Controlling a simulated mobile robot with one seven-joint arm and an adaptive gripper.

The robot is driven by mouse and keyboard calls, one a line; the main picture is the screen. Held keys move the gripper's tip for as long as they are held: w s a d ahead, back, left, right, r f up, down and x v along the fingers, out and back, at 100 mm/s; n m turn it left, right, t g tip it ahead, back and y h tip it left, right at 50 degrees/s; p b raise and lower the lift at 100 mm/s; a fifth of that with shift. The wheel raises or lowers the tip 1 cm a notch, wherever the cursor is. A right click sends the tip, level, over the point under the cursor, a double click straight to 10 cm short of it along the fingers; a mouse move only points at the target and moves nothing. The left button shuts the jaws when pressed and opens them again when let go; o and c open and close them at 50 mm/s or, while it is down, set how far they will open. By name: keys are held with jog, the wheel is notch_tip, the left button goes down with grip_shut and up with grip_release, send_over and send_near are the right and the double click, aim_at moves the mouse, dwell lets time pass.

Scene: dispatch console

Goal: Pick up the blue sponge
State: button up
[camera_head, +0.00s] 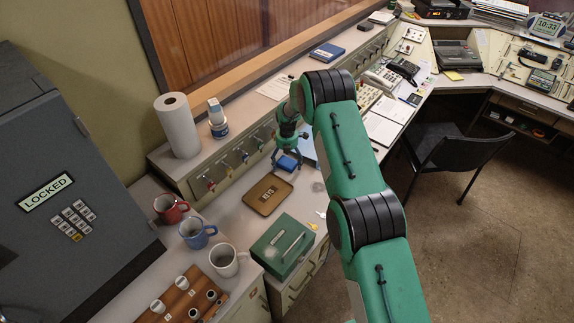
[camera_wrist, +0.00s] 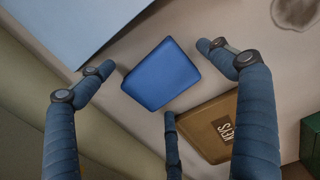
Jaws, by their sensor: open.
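The blue sponge (camera_wrist: 161,75) lies on the desk top in the wrist view, a flat rounded block. It also shows in the head view (camera_head: 287,163), just below my gripper. My gripper (camera_head: 286,150) reaches down over it from above. In the wrist view my gripper (camera_wrist: 165,85) is open, with its blue-grey fingers spread around the sponge and apart from it. The lower middle finger ends just below the sponge's lower edge. The exact height of the fingertips above the desk is hard to tell.
A brown tray marked KEYS (camera_head: 268,194) lies close to the sponge. A light blue flat item (camera_wrist: 70,25) lies on its other side. A green box (camera_head: 283,245), mugs (camera_head: 197,233) and a paper roll (camera_head: 178,125) stand nearby. A panel with key hooks (camera_head: 232,157) rises behind.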

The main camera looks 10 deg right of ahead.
aim_at(287, 162)
dwell(0.4)
jog(key=c, duration=1.4)
jog(key=shift+o, duration=0.2)
jog(key=shift+r, duration=0.8)
notch_tip(287, 162, up, 2)
jog(key=s, duration=0.5)
jog(key=s+d+r, duration=0.1)
jog(key=s, duration=0.4)
jog(key=s+p, duration=0.1)
jog(key=s, duration=0.5)
jog(key=shift+d+r, duration=0.25)
jog(key=shift+d, duration=0.15)
